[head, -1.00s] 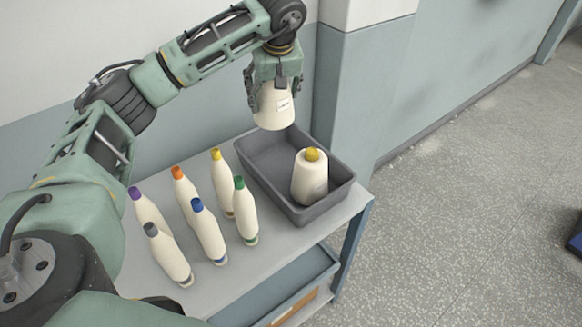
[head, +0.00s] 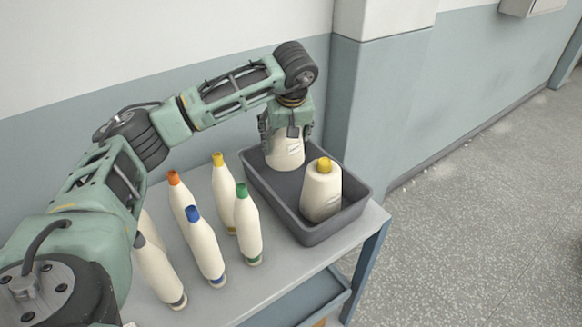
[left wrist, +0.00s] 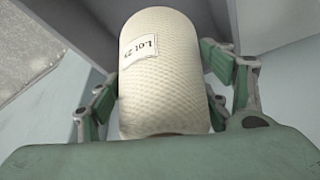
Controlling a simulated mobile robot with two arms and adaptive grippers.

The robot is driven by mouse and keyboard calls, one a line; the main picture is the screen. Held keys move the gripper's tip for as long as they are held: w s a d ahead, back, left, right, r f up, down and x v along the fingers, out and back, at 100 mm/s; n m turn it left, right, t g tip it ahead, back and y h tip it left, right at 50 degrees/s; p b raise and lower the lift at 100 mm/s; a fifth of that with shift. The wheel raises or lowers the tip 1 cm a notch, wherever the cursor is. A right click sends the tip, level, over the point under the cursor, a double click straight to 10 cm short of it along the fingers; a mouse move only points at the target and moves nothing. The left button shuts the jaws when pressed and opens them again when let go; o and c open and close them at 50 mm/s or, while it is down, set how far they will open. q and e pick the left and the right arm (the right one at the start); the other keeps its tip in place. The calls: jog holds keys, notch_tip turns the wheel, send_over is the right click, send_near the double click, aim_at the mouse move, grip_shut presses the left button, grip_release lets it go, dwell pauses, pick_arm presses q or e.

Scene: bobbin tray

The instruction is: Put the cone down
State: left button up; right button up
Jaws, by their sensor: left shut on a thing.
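A cream cone (head: 287,152) with a small white label is in my left gripper (head: 286,135), in the back left part of the grey tray (head: 317,236). In the left wrist view the cone (left wrist: 165,80) fills the space between the fingers (left wrist: 165,95), with its printed label facing the camera. The left gripper is shut on it from above. The cone's base is low inside the tray; I cannot tell whether it touches the floor. A second cream cone (head: 322,193) with a yellow top stands upright in the front right part of the tray.
Several slim cream bobbins with coloured tips stand left of the tray, among them a green-tipped one (head: 247,225) and a blue-tipped one (head: 205,245). The table (head: 264,289) is bare in front. A wall corner (head: 350,110) rises behind the tray.

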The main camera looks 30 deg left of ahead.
pick_arm(q)
notch_tip(320, 180, down, 3)
jog(key=shift+r, duration=0.15)
notch_tip(320, 180, down, 3)
jog(key=shift+f+p, duration=0.15)
jog(key=shift+p, duration=0.5)
jog(key=o, duration=1)
jog(key=shift+f, duration=0.1)
jog(key=o, duration=0.4)
pick_arm(e)
jog(key=shift+s+r, duration=0.15)
jog(key=shift+r, duration=0.65)
pick_arm(q)
jog(key=shift+o, duration=0.2)
jog(key=b+v, duration=0.2)
jog(key=v, duration=0.8)
jog(key=shift+d+r, duration=0.15)
jog(key=shift+r, duration=0.2)
jog(key=shift+s+d+r, duration=0.15)
jog(key=shift+s+r, duration=0.15)
jog(key=shift+r, duration=0.4)
pick_arm(e)
jog(key=shift+a+f, duration=0.15)
jog(key=shift+f, duration=0.45)
jog(key=shift+a+f, duration=0.15)
jog(key=shift+f, duration=0.4)
